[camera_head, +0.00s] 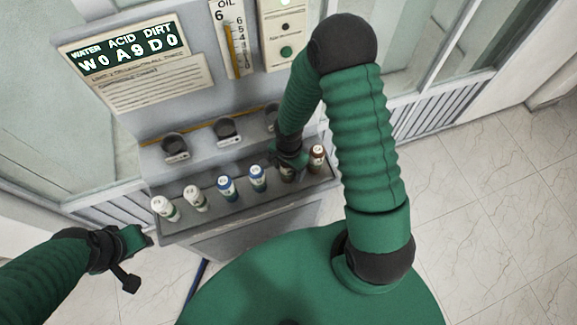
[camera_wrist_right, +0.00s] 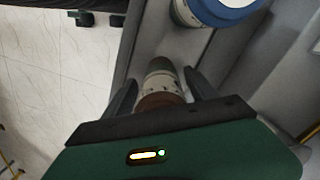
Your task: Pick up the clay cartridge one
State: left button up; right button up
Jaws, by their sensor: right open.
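A brown-topped cartridge (camera_wrist_right: 160,88), probably the clay one, stands between the fingers of my right gripper (camera_wrist_right: 160,92) in the right wrist view. The fingers are open, one on each side of it. In the head view my right gripper (camera_head: 288,162) is low over the shelf and mostly hides this cartridge (camera_head: 287,175). Another brown cartridge (camera_head: 317,158) stands just to its right at the row's end. Labels are too small to read. My left gripper (camera_head: 140,238) is off the shelf's left front corner; its jaws are not clear.
Dark round holders (camera_head: 175,146) (camera_head: 227,130) are behind on the machine. A display panel (camera_head: 122,50) is above. The tiled floor is clear at right.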

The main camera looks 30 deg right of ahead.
jog(key=shift+a+f, duration=0.1)
jog(key=shift+a, duration=0.15)
jog(key=shift+w+a, duration=0.1)
jog(key=shift+w, duration=0.05)
jog(key=c, duration=0.4)
jog(key=shift+d, duration=0.25)
grip_shut()
jog(key=shift+a, duration=0.1)
